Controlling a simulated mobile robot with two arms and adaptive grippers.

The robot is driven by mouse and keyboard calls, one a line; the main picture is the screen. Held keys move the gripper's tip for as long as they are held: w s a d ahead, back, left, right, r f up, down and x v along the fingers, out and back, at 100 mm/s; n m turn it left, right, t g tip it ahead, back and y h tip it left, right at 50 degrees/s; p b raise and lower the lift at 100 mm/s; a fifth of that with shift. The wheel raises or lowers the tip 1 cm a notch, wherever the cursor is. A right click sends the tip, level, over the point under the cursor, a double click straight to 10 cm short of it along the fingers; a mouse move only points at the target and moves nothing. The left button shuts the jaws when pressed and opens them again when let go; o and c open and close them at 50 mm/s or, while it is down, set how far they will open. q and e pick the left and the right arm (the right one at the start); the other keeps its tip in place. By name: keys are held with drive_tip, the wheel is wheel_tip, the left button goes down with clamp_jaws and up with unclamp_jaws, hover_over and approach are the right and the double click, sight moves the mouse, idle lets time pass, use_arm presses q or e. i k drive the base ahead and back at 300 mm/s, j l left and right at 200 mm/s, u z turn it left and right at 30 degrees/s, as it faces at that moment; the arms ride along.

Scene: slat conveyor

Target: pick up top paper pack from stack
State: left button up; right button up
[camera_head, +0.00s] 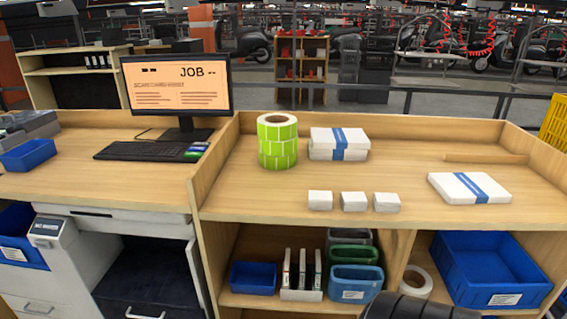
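A stack of white paper packs (325,155) with blue bands stands on the wooden worktop, right of the green roll. It looks like two packs, with the top paper pack (325,137) lying flat on the lower one. A single flat paper pack (450,186) with a blue band lies apart at the right of the worktop. Neither gripper shows in the head view. A dark rounded part, likely of my own arm, shows at the bottom edge, well below and apart from the stack.
A green label roll (277,148) stands close left of the stack. Three small white boxes (353,201) sit near the front edge of the worktop (255,200). Raised wooden walls bound its back and sides. Shelves below hold blue bins (490,267). A monitor (177,86) stands left.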

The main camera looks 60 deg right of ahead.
sight(321, 137)
drive_tip(key=z, duration=2.15)
